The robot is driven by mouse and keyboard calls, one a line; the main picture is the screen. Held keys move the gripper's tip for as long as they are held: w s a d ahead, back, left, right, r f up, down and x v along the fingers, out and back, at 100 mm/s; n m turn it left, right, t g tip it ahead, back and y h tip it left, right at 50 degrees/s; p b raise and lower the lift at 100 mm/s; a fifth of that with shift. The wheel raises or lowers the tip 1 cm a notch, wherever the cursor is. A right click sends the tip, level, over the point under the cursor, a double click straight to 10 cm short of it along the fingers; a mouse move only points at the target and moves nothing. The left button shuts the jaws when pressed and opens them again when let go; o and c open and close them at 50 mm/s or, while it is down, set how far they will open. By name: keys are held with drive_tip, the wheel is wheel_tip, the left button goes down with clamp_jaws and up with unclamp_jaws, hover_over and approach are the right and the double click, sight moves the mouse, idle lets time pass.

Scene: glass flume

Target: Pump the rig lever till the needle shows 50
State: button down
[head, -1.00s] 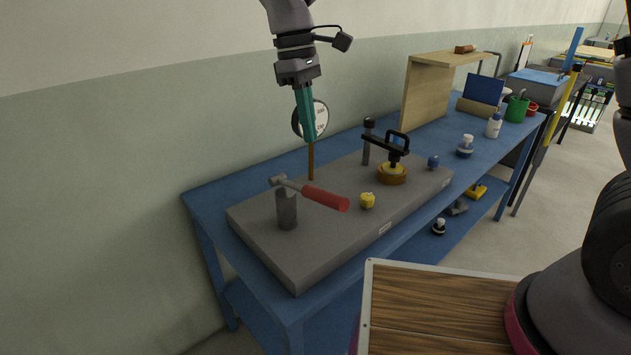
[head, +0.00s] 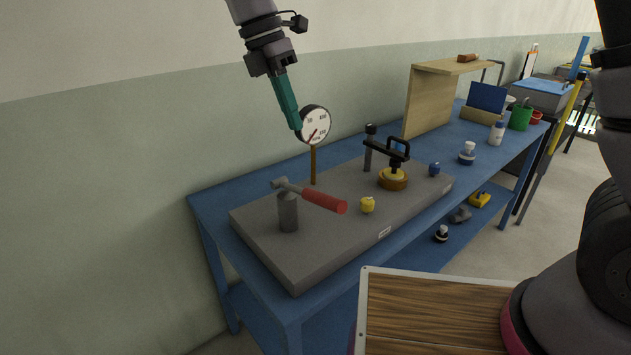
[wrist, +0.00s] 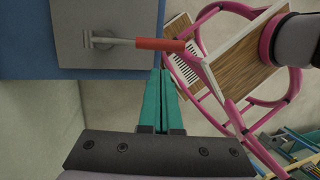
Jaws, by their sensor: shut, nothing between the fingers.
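The rig lever has a red grip (head: 324,200) on a grey arm, pivoted on a short grey post (head: 288,213) on the grey rig plate (head: 300,264). Its grip also shows in the wrist view (wrist: 160,45), pointing right. The round white gauge (head: 314,125) stands on a thin brown stem behind the lever. Its needle shows toward the lower left of the dial; the numbers are too small to read surely. My gripper (head: 296,127) has teal fingers, shut and empty, above the plate and left of the gauge in the picture. In the wrist view the fingertips (wrist: 166,75) appear just below the red grip, apart from it.
On the plate are a yellow knob (head: 367,205), a blue knob (head: 434,169) and a black-handled clamp over a brass ring (head: 393,180). A wooden shelf (head: 428,103), bottles and a green cup (head: 520,115) stand farther back on the blue bench (head: 212,209).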

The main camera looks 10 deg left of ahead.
sight(321, 195)
drive_tip(key=shift+f, duration=0.1)
drive_tip(key=x, duration=1.4)
drive_tip(key=shift+s, duration=0.1)
